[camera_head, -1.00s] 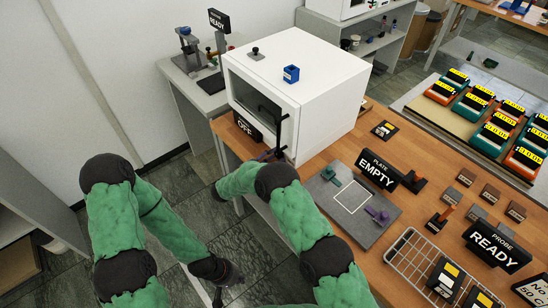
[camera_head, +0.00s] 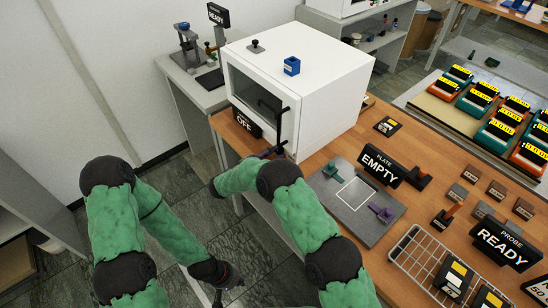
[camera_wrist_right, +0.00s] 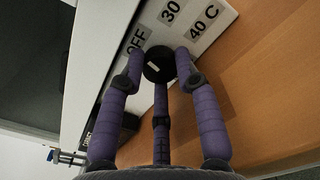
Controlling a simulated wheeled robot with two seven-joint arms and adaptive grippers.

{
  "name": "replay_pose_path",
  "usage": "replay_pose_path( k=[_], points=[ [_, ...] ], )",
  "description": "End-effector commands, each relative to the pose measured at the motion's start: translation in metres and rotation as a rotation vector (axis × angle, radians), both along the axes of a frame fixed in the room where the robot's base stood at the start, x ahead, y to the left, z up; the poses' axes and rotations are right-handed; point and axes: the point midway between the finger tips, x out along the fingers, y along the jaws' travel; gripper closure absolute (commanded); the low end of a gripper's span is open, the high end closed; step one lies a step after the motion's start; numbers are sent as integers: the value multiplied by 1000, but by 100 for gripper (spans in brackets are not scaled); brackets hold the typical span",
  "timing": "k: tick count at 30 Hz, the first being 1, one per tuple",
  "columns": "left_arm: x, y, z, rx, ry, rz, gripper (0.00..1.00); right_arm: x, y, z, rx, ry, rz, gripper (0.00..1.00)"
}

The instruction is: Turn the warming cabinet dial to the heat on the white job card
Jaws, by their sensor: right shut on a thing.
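The white warming cabinet (camera_head: 335,85) stands at the table's left end, with a dark door window and a black sign reading OFF (camera_head: 247,124). In the right wrist view its black dial (camera_wrist_right: 158,66) bears a short white mark, beside labels OFF, 30 and 40 C (camera_wrist_right: 203,22). My right gripper (camera_wrist_right: 159,72) has its purple fingers closed around the dial; in the head view it is low at the cabinet front, partly hidden by its arm. My left gripper (camera_head: 228,278) hangs low, away from the table; its jaws are unclear. I cannot identify the white job card.
A grey plate fixture (camera_head: 380,228) with an EMPTY sign (camera_head: 381,167) lies right of my right arm. A wire rack (camera_head: 420,262), a READY sign (camera_head: 500,243) and a cut-off sign showing 50 (camera_head: 541,290) are further right. Floor is clear at left.

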Motion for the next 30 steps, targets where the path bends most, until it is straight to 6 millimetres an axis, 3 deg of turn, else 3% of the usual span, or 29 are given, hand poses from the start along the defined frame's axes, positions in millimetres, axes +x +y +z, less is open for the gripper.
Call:
replay_pose_path(
  k=[3, 12, 30],
  points=[
    [0, 0, -17, 0, 0, 0, 100, 0, -1, -2, 50, -76, -3, 100],
    [0, 0, -40, 0, 0, 0, 100, 0, -1, 0, 159, -226, -3, 100],
    [0, 0, -48, 0, 0, 0, 100, 0, -1, 2, 213, -300, -4, 100]
  ],
)
